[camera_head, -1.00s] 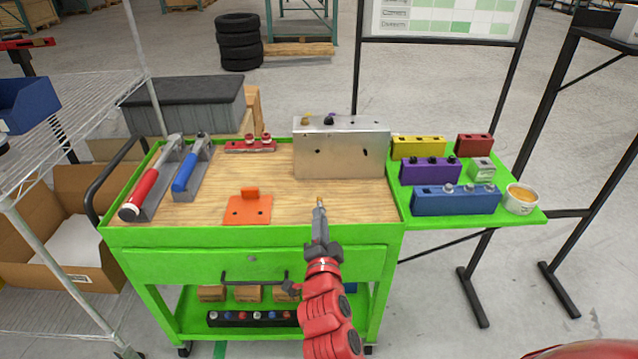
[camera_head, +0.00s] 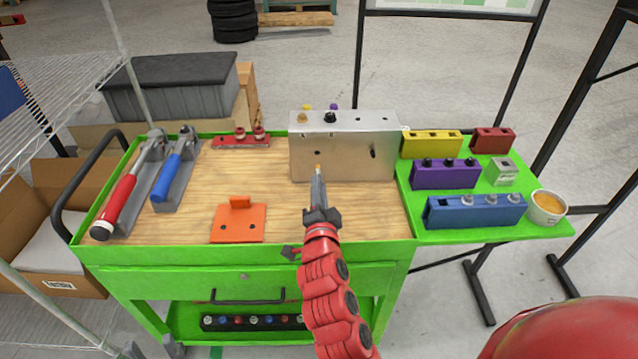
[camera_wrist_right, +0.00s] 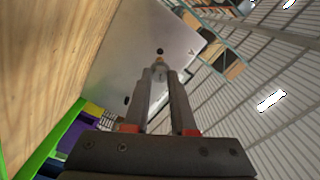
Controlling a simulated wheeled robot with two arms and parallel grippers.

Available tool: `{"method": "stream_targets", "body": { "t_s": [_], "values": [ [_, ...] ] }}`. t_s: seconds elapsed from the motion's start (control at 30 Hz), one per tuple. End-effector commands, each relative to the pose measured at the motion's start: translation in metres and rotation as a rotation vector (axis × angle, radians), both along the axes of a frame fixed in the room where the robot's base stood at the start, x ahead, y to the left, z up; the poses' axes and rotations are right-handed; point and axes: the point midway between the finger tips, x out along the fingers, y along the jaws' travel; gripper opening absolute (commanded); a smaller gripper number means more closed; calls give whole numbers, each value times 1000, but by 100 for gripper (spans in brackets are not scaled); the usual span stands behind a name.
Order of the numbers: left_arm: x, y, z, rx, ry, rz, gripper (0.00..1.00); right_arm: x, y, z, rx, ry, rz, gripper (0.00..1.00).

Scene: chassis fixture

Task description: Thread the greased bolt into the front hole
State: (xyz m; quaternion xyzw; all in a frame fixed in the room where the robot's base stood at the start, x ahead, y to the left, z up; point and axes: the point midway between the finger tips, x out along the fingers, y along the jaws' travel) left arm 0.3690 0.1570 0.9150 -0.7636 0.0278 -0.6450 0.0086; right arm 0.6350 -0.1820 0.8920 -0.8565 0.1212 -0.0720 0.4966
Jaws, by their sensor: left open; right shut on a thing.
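The grey metal chassis block (camera_head: 345,165) stands at the back of the wooden cart top. Its front face has a small dark hole at left (camera_head: 318,153) and a dark, elongated spot at right (camera_head: 373,152). My right gripper (camera_head: 318,188) is shut on a small bolt (camera_head: 318,168) with a yellowish tip, just in front of the block, near the left front hole. In the right wrist view, my right gripper (camera_wrist_right: 162,78) points at the block face (camera_wrist_right: 125,65), with a dark hole (camera_wrist_right: 160,51) just beyond the fingertips. Whether the bolt touches the block, I cannot tell. My left gripper is not in view.
Blue (camera_head: 475,212), purple (camera_head: 445,174), yellow (camera_head: 432,144) and red (camera_head: 492,141) holders and a grease cup (camera_head: 547,207) stand on the right side tray. An orange bracket (camera_head: 238,222) and two tools in grey holders lie left. Bare wood surrounds the bracket.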

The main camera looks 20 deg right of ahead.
Motion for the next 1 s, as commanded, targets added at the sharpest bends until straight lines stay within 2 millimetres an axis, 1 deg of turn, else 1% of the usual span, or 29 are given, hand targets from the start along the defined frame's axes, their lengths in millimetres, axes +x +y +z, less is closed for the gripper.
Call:
{"method": "stream_targets", "body": {
  "t_s": [0.07,0.2,0.5,0.7,1.0],
  "values": [
    [0,0,7,0,0,0,50,5,-2,4,0,-1,-2,0],
    [0,0,15,0,0,0,50,16,-6,2,-1,5,-4,0],
    [0,0,25,0,0,0,50,36,-11,1,-1,1,-2,0],
    [0,0,26,0,0,0,50,40,-13,0,0,2,-2,0],
    [0,0,26,0,0,0,50,41,-13,0,0,1,-2,0]
  ]
}}
